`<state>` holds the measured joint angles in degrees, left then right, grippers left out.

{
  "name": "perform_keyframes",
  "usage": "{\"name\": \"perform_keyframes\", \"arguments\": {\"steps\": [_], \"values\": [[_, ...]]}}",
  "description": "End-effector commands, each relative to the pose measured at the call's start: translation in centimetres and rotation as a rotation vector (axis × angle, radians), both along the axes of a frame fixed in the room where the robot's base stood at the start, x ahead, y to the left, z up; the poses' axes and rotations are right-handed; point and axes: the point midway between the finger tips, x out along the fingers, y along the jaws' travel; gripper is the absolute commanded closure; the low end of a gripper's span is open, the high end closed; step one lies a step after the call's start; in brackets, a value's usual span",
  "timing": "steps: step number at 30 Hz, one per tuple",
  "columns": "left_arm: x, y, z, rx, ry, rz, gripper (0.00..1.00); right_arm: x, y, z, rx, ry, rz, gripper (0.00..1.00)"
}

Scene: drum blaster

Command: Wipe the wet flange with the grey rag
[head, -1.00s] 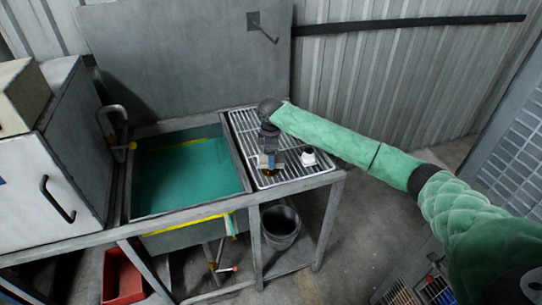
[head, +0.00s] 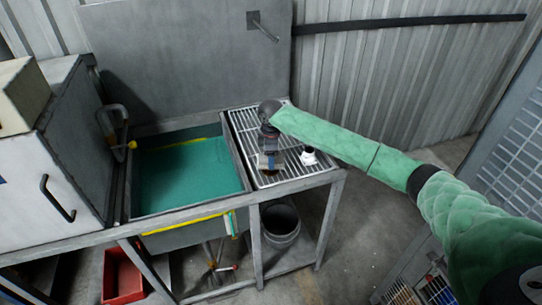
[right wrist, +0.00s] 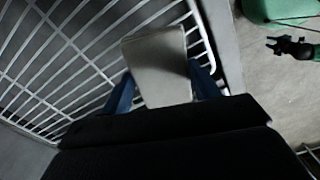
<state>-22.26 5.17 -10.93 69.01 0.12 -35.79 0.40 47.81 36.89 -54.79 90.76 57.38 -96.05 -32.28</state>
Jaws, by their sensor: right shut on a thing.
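In the head view the rag (head: 263,164) is a small grey patch at the fingertips. A small brown patch (head: 279,158) shows right beside the fingers; it may be the flange, but I cannot tell. I cannot make out the wet flange for certain, nor whether the rag touches anything. My left gripper is out of view.
A sink of green liquid (head: 185,175) lies to the left. A bucket (head: 281,226) is below the rack. A grey panel (head: 190,60) stands behind.

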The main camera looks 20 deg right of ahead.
Motion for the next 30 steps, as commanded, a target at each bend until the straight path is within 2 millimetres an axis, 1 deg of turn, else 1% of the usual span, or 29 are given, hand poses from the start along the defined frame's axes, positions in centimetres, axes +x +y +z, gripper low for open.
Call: {"name": "perform_keyframes", "arguments": {"steps": [3,18,30], "values": [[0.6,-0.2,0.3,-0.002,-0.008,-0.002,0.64,0.0,-0.1,0.0,0.000,0.000,0.000,0.57],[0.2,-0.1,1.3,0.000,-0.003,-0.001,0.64,-0.6,-2.1,0.1,0.001,0.000,0.000,0.57],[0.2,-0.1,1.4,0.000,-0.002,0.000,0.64,-0.5,-1.9,0.1,0.001,0.000,0.000,0.57]]}}
